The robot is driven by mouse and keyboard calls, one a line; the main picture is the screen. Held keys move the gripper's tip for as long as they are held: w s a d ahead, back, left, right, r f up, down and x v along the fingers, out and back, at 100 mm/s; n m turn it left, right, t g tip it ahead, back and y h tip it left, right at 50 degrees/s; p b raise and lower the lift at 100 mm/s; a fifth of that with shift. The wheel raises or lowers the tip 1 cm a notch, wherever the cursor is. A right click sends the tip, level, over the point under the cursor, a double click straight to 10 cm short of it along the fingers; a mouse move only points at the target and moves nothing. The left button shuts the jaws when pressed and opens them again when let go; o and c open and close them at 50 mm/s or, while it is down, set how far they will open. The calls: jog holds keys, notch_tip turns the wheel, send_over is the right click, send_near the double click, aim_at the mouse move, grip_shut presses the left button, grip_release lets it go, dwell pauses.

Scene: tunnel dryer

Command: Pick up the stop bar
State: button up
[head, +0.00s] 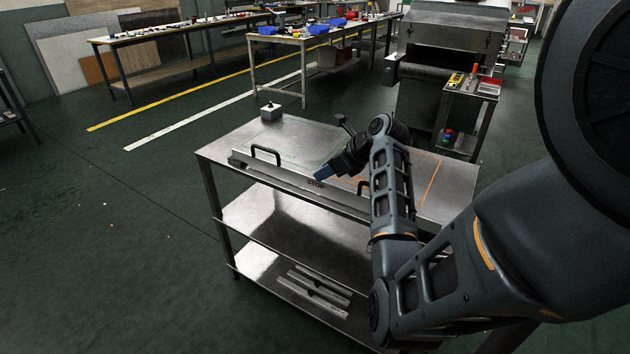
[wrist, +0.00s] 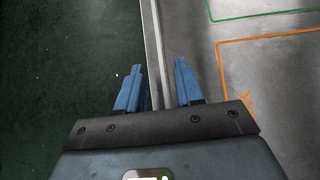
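The stop bar (head: 280,174) is a long grey metal bar with dark loop handles and the word STOP on it. It lies along the near edge of the metal cart's top (head: 296,136). My gripper (head: 325,172) is at the bar's middle, close to the lettering, with my arm hiding part of the bar's right side. In the wrist view the blue fingers of my gripper (wrist: 158,80) are spread apart, one on each side of the narrow bar (wrist: 157,45). Visible gaps separate them from it. I cannot tell their exact height over it.
A small pale box with a knob (head: 271,112) stands at the cart's far left corner. Orange and green outlines mark the top. Metal bars (head: 318,285) lie on the bottom shelf. A small side cart (head: 465,108) stands behind right.

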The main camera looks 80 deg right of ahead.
aim_at(313, 179)
jog(key=x, duration=0.6)
jog(key=shift+w+f, duration=0.1)
jog(key=shift+f, duration=0.25)
jog(key=shift+c, duration=0.3)
grip_shut()
jog(key=shift+r, duration=0.1)
